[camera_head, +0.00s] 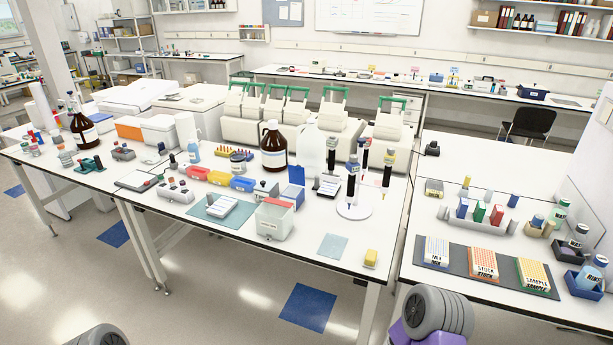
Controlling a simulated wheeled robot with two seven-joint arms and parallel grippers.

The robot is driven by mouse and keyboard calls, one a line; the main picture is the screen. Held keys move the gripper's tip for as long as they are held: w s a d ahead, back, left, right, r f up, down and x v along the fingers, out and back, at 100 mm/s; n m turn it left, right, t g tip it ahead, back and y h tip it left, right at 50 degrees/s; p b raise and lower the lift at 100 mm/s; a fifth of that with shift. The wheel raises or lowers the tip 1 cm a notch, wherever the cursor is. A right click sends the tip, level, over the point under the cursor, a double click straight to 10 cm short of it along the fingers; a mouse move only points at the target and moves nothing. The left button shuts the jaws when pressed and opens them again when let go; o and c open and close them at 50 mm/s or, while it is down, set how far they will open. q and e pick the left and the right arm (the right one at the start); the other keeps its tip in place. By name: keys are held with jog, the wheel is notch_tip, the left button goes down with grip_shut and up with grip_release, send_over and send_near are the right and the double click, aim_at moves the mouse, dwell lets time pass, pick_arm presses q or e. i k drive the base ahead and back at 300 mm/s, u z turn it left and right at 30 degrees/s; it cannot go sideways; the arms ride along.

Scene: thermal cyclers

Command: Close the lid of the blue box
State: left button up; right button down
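A small blue box (296,175) stands on the middle table, right of the large brown bottle. A blue panel on it stands upright and looks like a raised lid; the lower part is small and partly crowded by its neighbours. Neither of my grippers is in view. Only grey ribbed parts, which seem to be my arms, show at the bottom edge, well short of the small blue box.
A clear bin (274,222), a brown bottle (274,147), a white jug (311,150) and a pipette stand (354,210) crowd around the small blue box.

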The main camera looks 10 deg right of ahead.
aim_at(296, 174)
jog(key=z, duration=0.9)
jog(key=i, duration=1.15)
jog(key=u, duration=0.55)
